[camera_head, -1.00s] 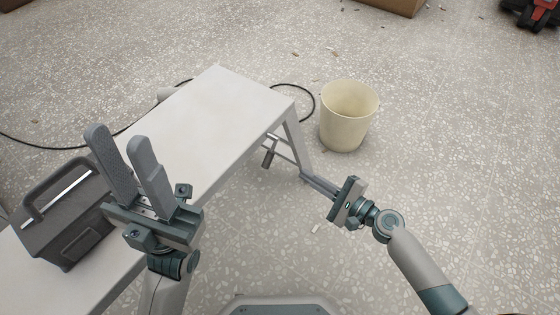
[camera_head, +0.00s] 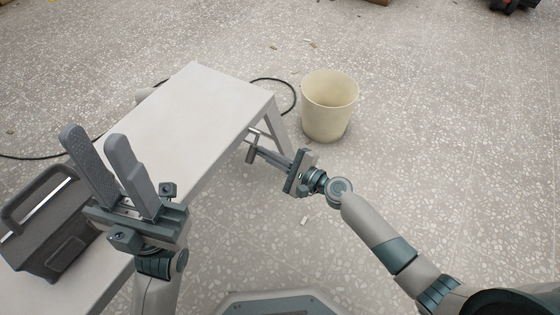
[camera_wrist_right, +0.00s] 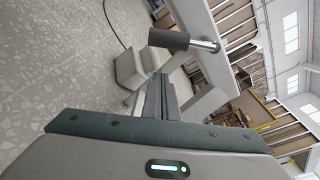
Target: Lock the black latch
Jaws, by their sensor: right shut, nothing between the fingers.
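A dark cylindrical handle with a shiny metal rod, which looks like the black latch, shows in the right wrist view (camera_wrist_right: 168,39). It lies ahead of and above the fingertips there, with a visible gap. In the head view the latch (camera_head: 251,153) is small, under the white table's right edge by the legs. My right gripper (camera_head: 259,150) points left at it, fingers together and empty; contact is unclear from the head view. Its fingers also show in the right wrist view (camera_wrist_right: 160,84). My left gripper (camera_head: 93,136) is open and empty, raised over the table's near left part.
The white table (camera_head: 190,100) runs diagonally, its legs (camera_head: 276,130) close to my right gripper. A dark grey toolbox (camera_head: 60,240) sits at its near end, beside my left gripper. A cream bucket (camera_head: 328,105) stands on the floor right of the table. Open floor lies to the right.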

